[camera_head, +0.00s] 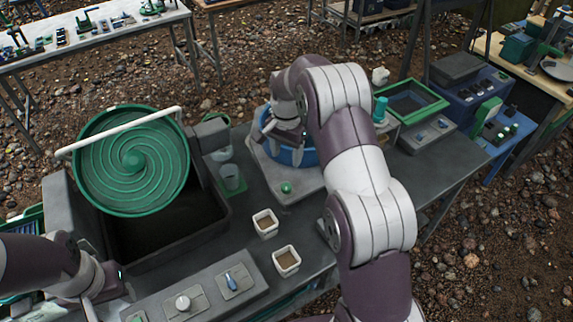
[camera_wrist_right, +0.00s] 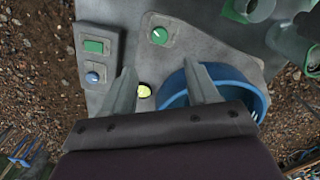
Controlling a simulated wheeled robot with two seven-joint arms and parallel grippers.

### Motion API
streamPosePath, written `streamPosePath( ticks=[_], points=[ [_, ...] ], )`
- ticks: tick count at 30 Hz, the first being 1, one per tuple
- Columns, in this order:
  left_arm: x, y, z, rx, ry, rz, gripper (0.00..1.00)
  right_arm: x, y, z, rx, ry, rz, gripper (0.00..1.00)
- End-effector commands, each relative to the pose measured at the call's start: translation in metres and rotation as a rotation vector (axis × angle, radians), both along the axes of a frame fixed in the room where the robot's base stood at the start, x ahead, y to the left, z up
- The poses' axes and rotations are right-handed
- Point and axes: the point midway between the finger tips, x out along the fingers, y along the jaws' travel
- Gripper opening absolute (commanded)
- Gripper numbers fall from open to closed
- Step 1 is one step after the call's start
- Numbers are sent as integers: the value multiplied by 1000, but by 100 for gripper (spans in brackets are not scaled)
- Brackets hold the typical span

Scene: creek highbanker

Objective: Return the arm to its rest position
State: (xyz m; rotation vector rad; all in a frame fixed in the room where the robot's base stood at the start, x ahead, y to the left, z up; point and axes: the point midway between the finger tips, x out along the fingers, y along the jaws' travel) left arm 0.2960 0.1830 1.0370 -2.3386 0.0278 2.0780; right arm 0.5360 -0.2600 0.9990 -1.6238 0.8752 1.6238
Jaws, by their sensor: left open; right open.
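My right arm reaches up the middle of the head view. Its gripper (camera_head: 278,140) is over the blue tub (camera_head: 299,157) on the grey bench and partly covers it. In the right wrist view the right gripper (camera_wrist_right: 163,85) is open, with nothing between its two spread fingers. One finger overlaps the blue tub (camera_wrist_right: 255,87) there; I cannot tell whether they touch. My left gripper (camera_head: 106,296) is at the lower left of the head view, near the front of the black basin. It is open and looks empty; its lower part is cut off by the frame.
A green spiral wheel (camera_head: 133,161) stands over the black basin (camera_head: 165,230). Two small white cups (camera_head: 286,262) stand on the bench right of it.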

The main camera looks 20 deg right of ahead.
Motion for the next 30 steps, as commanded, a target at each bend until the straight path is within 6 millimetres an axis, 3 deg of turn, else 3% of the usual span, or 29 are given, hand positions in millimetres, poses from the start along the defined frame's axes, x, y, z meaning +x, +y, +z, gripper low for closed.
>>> streamPosePath(
  ticks=[14,17,19,21,23,27,30],
  points=[
    [0,0,0,0,0,0,43,0,0,1,0,0,8,59],
    [0,0,0,0,0,0,43,4,-1,-2,-6,-29,120,59],
    [0,0,0,0,0,0,43,-20,3,-21,-1,-7,275,59],
    [0,0,0,0,0,0,43,-50,13,-20,-2,-8,437,59],
    [0,0,0,0,0,0,43,-82,24,-14,-5,-15,578,59],
    [0,0,0,0,0,0,43,-166,51,6,-19,-40,861,59],
    [0,0,0,0,0,0,43,-218,65,18,-30,-58,968,59]
  ],
)
